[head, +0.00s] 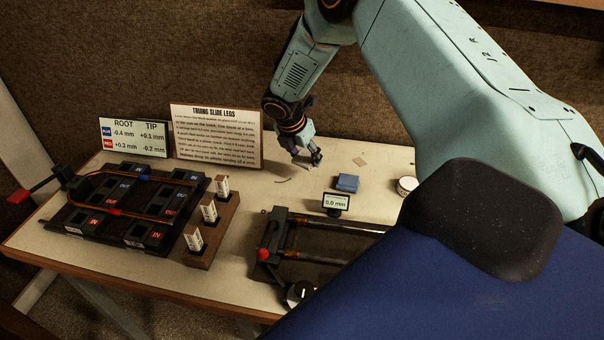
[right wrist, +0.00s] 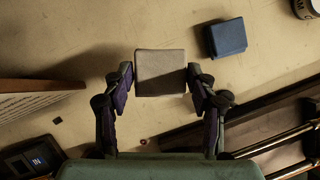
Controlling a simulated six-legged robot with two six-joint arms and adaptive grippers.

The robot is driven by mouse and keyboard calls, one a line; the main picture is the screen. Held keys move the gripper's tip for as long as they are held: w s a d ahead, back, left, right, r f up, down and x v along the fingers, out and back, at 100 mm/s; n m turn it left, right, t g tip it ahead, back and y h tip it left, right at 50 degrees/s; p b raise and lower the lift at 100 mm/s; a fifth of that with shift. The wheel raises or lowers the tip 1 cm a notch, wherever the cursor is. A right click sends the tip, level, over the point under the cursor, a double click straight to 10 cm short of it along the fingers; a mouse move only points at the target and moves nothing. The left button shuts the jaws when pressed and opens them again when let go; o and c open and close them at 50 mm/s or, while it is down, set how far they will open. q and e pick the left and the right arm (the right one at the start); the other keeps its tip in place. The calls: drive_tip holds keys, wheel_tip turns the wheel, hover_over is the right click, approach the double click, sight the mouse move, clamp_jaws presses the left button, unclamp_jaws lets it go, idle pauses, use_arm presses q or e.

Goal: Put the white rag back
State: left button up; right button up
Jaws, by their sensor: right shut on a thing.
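The white rag (right wrist: 160,72) is a pale, folded square pad in the right wrist view. My right gripper (right wrist: 161,80) is shut on it, with one finger at each side. In the head view my right gripper (head: 308,158) is over the back middle of the table, and its fingers mostly hide the rag. A shadow to the left of the rag suggests it is held above the table; the exact height is unclear. My left gripper is not in view.
A folded blue cloth (head: 347,183) lies right of the gripper, near a round tin (head: 406,186). A small tan square (head: 360,161) is on the tabletop behind it. A sign (head: 216,135) stands left. A slide fixture (head: 277,240) and small display (head: 336,202) are in front.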

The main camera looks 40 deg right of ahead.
sight(309, 179)
drive_tip(key=f, duration=0.5)
drive_tip(key=shift+d+f, duration=0.4)
drive_tip(key=shift+w+a+f, duration=0.1)
drive_tip(key=shift+a+f, duration=0.15)
drive_tip(key=shift+f, duration=0.1)
drive_tip(key=shift+d, duration=0.15)
drive_tip(key=shift+d+f, duration=0.2)
drive_tip(key=shift+f, duration=0.1)
drive_tip(key=o, duration=0.9)
drive_tip(key=shift+a, duration=0.1)
drive_tip(key=o, duration=0.3)
drive_tip(key=shift+a+r, duration=0.15)
drive_tip(key=shift+a, duration=0.05)
drive_tip(key=shift+d, duration=0.15)
